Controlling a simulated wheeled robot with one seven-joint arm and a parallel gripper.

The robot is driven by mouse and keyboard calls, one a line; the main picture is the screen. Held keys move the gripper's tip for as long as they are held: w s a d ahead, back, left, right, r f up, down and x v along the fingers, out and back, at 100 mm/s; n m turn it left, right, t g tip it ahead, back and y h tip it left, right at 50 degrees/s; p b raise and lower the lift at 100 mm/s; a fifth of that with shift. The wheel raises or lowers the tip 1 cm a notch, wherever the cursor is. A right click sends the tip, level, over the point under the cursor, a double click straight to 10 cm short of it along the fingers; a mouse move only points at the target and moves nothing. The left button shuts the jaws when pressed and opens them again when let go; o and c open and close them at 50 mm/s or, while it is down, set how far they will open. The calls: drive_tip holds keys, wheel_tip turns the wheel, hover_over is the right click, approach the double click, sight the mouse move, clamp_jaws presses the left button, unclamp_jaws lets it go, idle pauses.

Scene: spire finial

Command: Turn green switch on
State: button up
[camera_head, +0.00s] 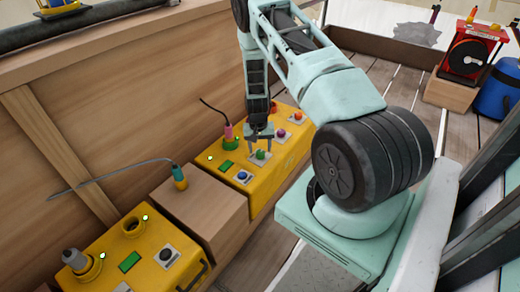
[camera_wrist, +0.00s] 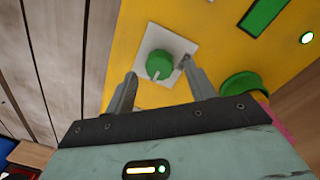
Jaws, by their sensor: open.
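The green switch is a round green knob (camera_wrist: 172,58) on a white square plate (camera_wrist: 150,42), set in a yellow panel. It also shows in the head view as a green knob (camera_head: 261,155) on the yellow box (camera_head: 262,184). My gripper (camera_wrist: 160,82) is open, its two fingers on either side of the knob's lower part in the wrist view. In the head view my gripper (camera_head: 261,136) points down just above the knob. I cannot tell whether the fingers touch it.
A blue knob (camera_head: 242,176) and a purple knob (camera_head: 281,133) sit on the same box. A green ring socket (camera_wrist: 243,86) with a pink plug is close to the right finger. A wooden block (camera_head: 203,199) and a second yellow box (camera_head: 150,265) stand nearer.

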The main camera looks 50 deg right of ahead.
sight(258, 152)
wheel_tip(258, 152, up, 16)
drive_tip(key=p, duration=0.4)
drive_tip(key=shift+w+a+f, duration=0.25)
drive_tip(key=shift+w, duration=0.05)
